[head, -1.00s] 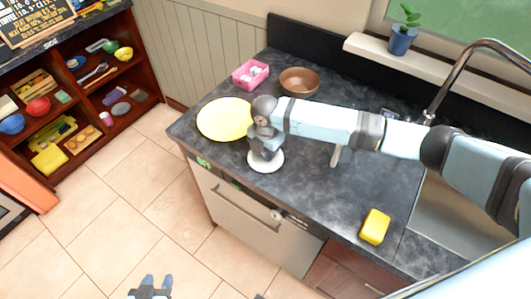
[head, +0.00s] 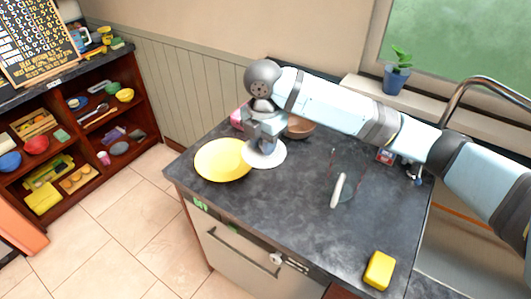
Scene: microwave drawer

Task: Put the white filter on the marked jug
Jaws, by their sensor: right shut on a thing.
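My right gripper (head: 265,136) is shut on the white filter (head: 265,155), a pale round cone-like piece. It holds the filter over the dark counter, just right of the yellow plate; the gripper hides its upper part. A clear jug (head: 352,172) with a pale upright handle (head: 338,190) stands on the counter to the right, apart from the filter. Its glass is faint, and I cannot make out a mark on it. My left gripper is not in view.
The yellow plate (head: 222,160) lies at the counter's left end. A brown bowl (head: 299,128) and a pink box (head: 237,118) are behind, partly hidden by my arm. A yellow sponge (head: 379,270) lies at the front right. The counter's front middle is clear.

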